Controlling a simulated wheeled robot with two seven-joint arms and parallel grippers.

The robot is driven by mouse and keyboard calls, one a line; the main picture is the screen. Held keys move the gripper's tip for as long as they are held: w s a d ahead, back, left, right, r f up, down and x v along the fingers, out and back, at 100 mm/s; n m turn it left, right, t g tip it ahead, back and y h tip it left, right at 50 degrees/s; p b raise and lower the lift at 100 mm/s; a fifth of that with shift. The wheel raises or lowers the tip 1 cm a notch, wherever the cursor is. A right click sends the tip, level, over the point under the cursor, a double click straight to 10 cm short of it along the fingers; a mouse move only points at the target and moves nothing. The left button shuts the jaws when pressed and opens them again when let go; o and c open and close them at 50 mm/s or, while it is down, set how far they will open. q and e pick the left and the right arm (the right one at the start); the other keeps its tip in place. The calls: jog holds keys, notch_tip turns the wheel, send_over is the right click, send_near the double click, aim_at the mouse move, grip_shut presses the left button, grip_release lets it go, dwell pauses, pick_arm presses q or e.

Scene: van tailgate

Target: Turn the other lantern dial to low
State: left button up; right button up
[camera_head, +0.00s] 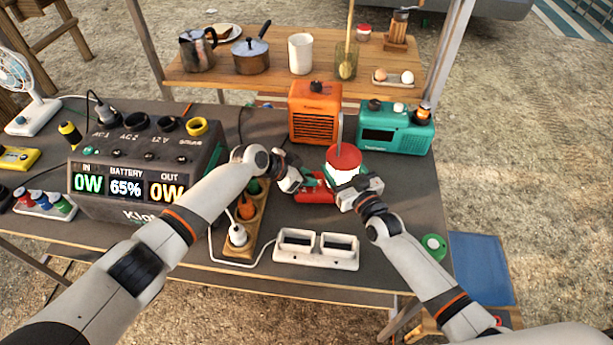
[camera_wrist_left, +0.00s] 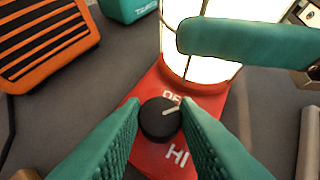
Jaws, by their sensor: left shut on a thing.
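The dial's white mark points right and slightly up, between a partly covered "OF" label above and "HI" below right. My left gripper (camera_wrist_left: 160,108) has its teal fingers on either side of the dial, shut on it; it also shows in the head view (camera_head: 312,183). My right gripper (camera_head: 358,190) is at the lantern's globe. One teal finger crosses the globe; its other finger is hidden.
An orange speaker (camera_head: 315,112) and teal radio (camera_head: 394,130) stand behind the lantern. A power station (camera_head: 140,165) and wooden socket strip (camera_head: 252,215) stand left. A white two-bay charger (camera_head: 316,248) lies in front. A green-and-white round thing (camera_head: 434,246) lies front right.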

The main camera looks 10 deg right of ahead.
pick_arm(q)
jog(key=m+g, duration=0.1)
jog(key=m, duration=0.1)
jog(key=m+g, duration=0.1)
jog(key=m, duration=0.1)
jog(key=shift+w+a+g+h, duration=0.2)
jog(key=shift+w+g+h, duration=0.1)
jog(key=shift+w, duration=0.1)
jog(key=shift+g, duration=0.3)
jog(key=shift+s+f+m, duration=0.1)
jog(key=shift+m, duration=0.3)
jog(key=o, duration=1)
jog(key=shift+d, duration=0.1)
jog(key=shift+s, duration=0.1)
jog(key=v, duration=1.2)
